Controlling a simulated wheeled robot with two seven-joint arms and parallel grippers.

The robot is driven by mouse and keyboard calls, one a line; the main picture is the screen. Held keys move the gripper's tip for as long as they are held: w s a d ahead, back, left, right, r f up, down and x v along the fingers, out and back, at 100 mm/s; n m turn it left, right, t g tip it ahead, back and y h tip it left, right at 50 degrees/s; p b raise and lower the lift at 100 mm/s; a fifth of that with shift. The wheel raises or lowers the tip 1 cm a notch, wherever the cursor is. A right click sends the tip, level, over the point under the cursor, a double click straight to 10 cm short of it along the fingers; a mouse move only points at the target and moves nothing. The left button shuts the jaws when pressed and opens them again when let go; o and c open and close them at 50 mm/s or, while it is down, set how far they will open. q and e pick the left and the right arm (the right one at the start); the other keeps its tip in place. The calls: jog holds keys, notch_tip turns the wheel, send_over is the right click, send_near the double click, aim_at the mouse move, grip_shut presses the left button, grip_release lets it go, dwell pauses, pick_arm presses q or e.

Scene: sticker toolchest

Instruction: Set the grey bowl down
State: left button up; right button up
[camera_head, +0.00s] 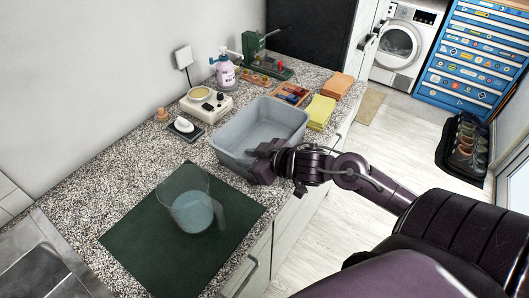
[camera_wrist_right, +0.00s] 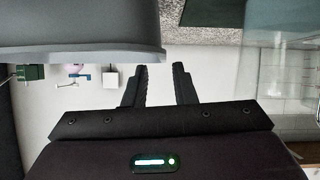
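The grey bowl (camera_head: 237,160), a deep rectangular tub, appears to rest upright on the speckled counter, and looks empty. It also shows at the upper left of the right wrist view (camera_wrist_right: 80,52), where the picture is upside down. My right gripper (camera_head: 262,165) is at the bowl's near side, by its corner. In the right wrist view its two fingers (camera_wrist_right: 160,68) are apart with nothing visible between them; the bowl's edge lies just beyond the fingertips. Whether they touch it cannot be told. My left gripper is in neither view.
A clear jug (camera_head: 190,205) with pale blue contents stands on a dark green mat (camera_head: 140,245) left of the bowl. Behind the bowl are a cream device (camera_head: 207,106) and a spray bottle (camera_head: 225,72). Yellow cloths (camera_head: 321,111) lie to its right. The counter's front edge is close.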

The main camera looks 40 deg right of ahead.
jog(key=v, duration=0.6)
dwell(0.6)
